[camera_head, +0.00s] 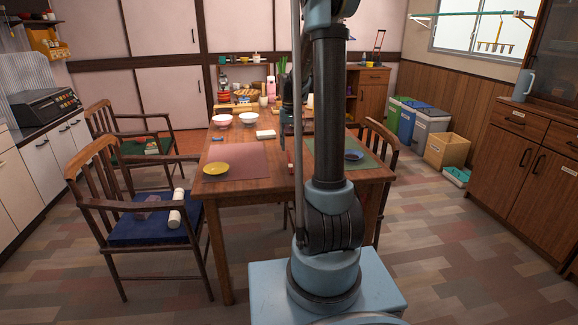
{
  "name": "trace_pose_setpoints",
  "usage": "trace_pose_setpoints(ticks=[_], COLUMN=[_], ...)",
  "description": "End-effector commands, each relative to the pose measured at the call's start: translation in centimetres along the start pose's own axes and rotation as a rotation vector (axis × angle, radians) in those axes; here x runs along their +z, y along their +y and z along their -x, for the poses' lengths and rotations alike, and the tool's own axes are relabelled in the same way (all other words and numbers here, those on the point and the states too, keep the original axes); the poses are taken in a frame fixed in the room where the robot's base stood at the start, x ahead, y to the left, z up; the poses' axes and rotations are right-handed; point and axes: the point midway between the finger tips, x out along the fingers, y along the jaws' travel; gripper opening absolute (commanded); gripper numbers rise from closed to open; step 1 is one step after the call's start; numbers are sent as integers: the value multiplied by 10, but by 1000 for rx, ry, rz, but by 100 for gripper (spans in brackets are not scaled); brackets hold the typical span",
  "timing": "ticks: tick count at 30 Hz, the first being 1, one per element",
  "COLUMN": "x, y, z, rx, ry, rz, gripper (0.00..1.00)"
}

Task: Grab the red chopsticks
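The dining table (255,187) stands in the middle, with my arm's column in front of its right part. I cannot make out any red chopsticks. A thin reddish strip (291,162) shows beside my column, too small to identify. The end of my arm, with my gripper (288,127), shows as dark parts over the table, partly hidden behind my column. Its fingers are too small to read. A pink mat (240,155) carries a yellow bowl (216,169). A green mat (372,168) carries a small blue dish (353,155).
A pink bowl (222,120) and a white bowl (249,118) stand farther back on the table. Chairs (100,205) stand at the left, and another (378,135) at the right. Bins (431,125) and a wooden cabinet (520,165) line the right side. Floor is free at the lower right.

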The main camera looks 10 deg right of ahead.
Motion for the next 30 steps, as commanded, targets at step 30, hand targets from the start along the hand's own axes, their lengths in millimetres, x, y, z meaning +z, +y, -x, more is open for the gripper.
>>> trace_pose_setpoints(ticks=[30], x=[2], y=[-2], z=[-59], rx=[0], ry=[0], rz=[0], gripper=[21])
